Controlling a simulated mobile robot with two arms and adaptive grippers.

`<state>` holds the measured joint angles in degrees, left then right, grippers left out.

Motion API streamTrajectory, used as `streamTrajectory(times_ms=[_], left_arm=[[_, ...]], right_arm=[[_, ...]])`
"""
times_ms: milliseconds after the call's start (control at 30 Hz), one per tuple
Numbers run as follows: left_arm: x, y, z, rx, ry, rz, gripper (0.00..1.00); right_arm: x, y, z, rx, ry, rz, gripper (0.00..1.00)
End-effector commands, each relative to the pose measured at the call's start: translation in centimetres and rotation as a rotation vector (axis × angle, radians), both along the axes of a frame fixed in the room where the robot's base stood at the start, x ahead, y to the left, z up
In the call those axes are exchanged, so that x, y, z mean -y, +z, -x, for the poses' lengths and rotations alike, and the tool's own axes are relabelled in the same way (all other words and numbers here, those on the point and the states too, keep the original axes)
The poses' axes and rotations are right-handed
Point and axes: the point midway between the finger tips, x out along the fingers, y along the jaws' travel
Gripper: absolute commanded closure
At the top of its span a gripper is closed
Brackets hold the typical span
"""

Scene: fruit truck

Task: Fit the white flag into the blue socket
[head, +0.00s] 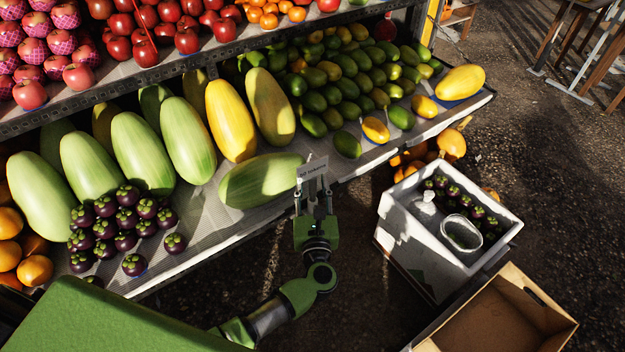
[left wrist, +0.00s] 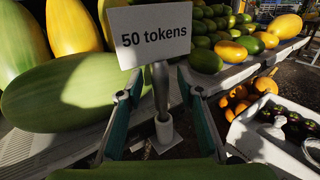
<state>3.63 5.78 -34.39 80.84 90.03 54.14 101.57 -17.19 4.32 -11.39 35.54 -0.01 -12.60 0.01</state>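The white flag (head: 312,168) is a small sign reading "50 tokens" on a thin grey post. In the left wrist view the flag (left wrist: 150,32) stands upright, its post (left wrist: 160,92) running down into a pale cylindrical holder (left wrist: 164,130) on a flat base. My left gripper (head: 314,195) is at the shelf's front edge, just below the sign. In the left wrist view its two fingers are spread apart, one on each side of the post, with gaps visible. I see no socket that is clearly blue. My right gripper is not in view.
A green papaya (head: 260,180) lies on the shelf just left of the sign. Mangoes (head: 350,90) fill the shelf behind. A white foam box (head: 405,225) and an open cardboard box (head: 510,315) stand at the right. Mangosteens (head: 125,220) sit at the left.

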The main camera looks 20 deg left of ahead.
Motion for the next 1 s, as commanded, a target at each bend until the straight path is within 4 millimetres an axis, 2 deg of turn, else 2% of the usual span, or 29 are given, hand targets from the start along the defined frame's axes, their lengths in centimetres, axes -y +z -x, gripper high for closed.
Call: streamTrajectory(times_ms=[267, 400, 767, 1000], left_arm=[[-0.1, 0.0, -0.4, -0.001, -0.001, 0.0, 0.66], [-0.1, 0.0, -0.4, -0.001, -0.001, 0.0, 1.0], [-0.1, 0.1, -0.3, 0.0, 0.0, 0.0, 1.0], [-0.1, 1.5, -0.3, 0.0, 0.0, 0.001, 1.0]], right_arm=[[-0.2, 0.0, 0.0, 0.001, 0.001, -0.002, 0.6], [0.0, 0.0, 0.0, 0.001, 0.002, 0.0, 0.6], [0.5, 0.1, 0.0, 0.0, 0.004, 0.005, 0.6], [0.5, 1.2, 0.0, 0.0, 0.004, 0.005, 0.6]])
